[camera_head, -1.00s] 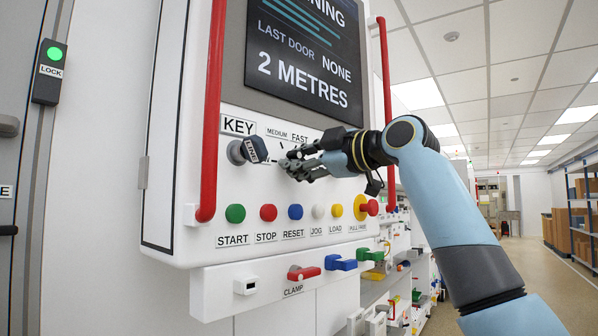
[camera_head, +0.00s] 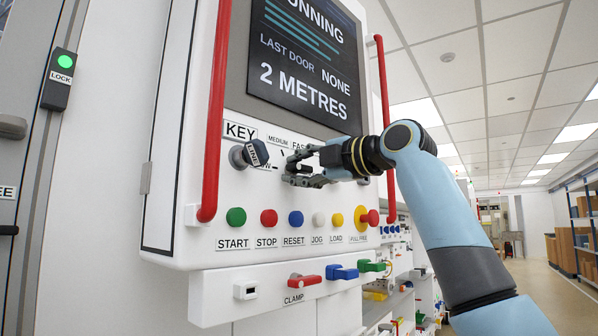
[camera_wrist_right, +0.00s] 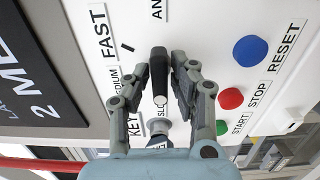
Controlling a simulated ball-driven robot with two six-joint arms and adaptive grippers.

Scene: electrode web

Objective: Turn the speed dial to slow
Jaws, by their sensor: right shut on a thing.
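My right gripper (camera_head: 289,170) is at the front panel, to the right of the key switch (camera_head: 250,154), with its jaws around the speed dial. In the right wrist view the dial (camera_wrist_right: 158,75) is a black bar-shaped knob between the two fingers (camera_wrist_right: 159,66), gripped by them. A pale mark at its lower end faces the SLOW label (camera_wrist_right: 160,117). The FAST label (camera_wrist_right: 98,33) and part of the MEDIUM label (camera_wrist_right: 121,85) are to the left of the knob. My left gripper is not in view.
Below the dial runs a row of buttons, including green START (camera_head: 236,217), red STOP (camera_head: 269,218) and blue RESET (camera_head: 296,218). A red and yellow pull knob (camera_head: 369,217) is at the right. Red vertical rails (camera_head: 216,110) flank the screen (camera_head: 305,65). A red clamp lever (camera_head: 305,280) is lower down.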

